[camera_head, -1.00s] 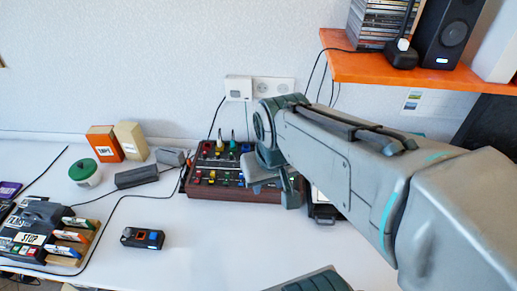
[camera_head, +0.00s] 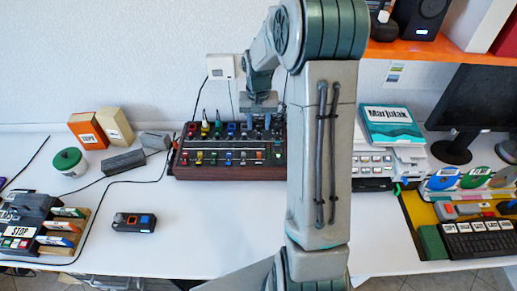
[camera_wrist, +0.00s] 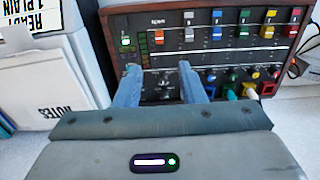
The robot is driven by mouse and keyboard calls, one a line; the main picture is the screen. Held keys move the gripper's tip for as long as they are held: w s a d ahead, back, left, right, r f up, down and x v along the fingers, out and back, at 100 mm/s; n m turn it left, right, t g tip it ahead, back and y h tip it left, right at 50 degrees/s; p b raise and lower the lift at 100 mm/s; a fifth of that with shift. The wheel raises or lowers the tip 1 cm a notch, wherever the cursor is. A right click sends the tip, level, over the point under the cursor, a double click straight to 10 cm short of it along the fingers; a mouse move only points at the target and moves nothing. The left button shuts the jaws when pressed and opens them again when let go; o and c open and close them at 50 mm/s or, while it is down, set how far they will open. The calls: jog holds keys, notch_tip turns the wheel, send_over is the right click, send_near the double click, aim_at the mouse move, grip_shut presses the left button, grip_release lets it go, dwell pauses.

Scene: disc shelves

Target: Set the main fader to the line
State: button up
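The mixer (camera_head: 230,172) is a dark panel in a reddish-brown case, standing at the back of the desk against the wall. In the wrist view its panel (camera_wrist: 225,50) shows a row of coloured fader caps. A green-marked cap (camera_wrist: 125,41) stands apart at the left end, beside a column of small meter lights; it looks like the main fader, but its label and line are too small to read. My gripper (camera_wrist: 160,84) is open and empty over the panel, its fingers apart and to the right of that cap. In the head view my gripper (camera_head: 261,106) is above the mixer's back half.
Cables and plugs (camera_wrist: 232,94) rise from the mixer's back. A white printer-like device (camera_head: 374,162) stands close to its right. A small black box (camera_head: 133,222) lies on the front desk, with free white surface around it. An orange shelf (camera_head: 430,48) overhangs at upper right.

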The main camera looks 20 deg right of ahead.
aim_at(259, 153)
notch_tip(259, 153, down, 14)
jog(key=shift+w+d+f+p, duration=0.15)
jog(key=shift+f+p, duration=0.05)
jog(key=shift+p, duration=0.85)
grip_shut()
